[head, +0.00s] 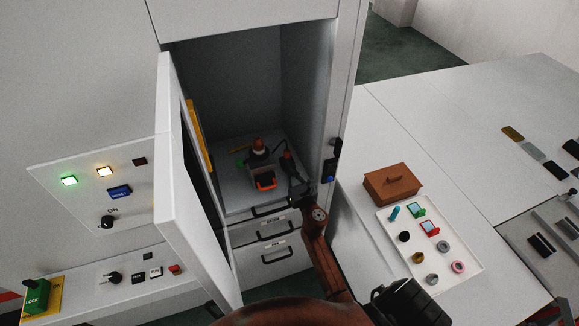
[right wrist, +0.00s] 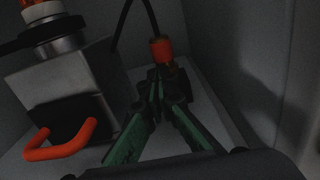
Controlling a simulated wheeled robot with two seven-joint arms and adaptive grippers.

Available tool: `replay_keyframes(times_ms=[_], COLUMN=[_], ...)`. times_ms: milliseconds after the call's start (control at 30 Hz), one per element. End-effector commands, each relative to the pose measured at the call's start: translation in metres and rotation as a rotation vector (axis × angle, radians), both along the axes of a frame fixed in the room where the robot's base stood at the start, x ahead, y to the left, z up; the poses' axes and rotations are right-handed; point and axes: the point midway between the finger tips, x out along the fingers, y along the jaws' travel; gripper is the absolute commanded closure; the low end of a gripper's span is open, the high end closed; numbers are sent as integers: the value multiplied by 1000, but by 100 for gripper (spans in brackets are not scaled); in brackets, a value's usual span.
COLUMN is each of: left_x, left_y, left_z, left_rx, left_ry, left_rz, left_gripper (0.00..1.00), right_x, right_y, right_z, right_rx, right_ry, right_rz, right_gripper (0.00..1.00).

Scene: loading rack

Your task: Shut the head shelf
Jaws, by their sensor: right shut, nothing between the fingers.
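The head shelf (head: 234,200) is a grey board inside the open cabinet, with a dark handle (head: 268,211) at its front edge. On it stands a metal device (head: 261,166) with an orange top and an orange handle; it also shows in the right wrist view (right wrist: 62,88). My right gripper (head: 294,186) is over the right front part of the shelf, shut and empty. In the right wrist view its green fingers (right wrist: 158,88) meet close to an orange cable plug (right wrist: 161,50); I cannot tell whether they touch it. My left gripper is not in view.
The white cabinet door (head: 177,190) stands open at left. Labelled drawers (head: 274,249) lie below the shelf. A control panel (head: 85,180) is at left. On the right table are a brown box (head: 392,184) and a white tray (head: 466,285) with small parts.

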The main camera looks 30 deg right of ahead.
Motion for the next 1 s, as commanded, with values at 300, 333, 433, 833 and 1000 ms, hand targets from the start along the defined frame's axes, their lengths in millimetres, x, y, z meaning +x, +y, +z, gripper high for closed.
replay_keyframes(times_ms=[300, 333, 433, 833, 1000], left_x=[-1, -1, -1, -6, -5], left_y=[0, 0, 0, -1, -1], left_z=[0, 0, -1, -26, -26], left_rx=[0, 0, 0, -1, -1], left_ry=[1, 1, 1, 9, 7], left_rz=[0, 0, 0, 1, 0], left_gripper=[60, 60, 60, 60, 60], right_x=[4, 4, 6, 72, 75], right_y=[-1, -1, -2, -17, -18], right_z=[0, 0, 0, -1, 0], right_rx=[0, 0, 0, -2, 0], right_ry=[1, 0, 0, -1, 1], right_rz=[-1, -1, 0, 1, -1], right_gripper=[100, 100, 100, 100, 100])
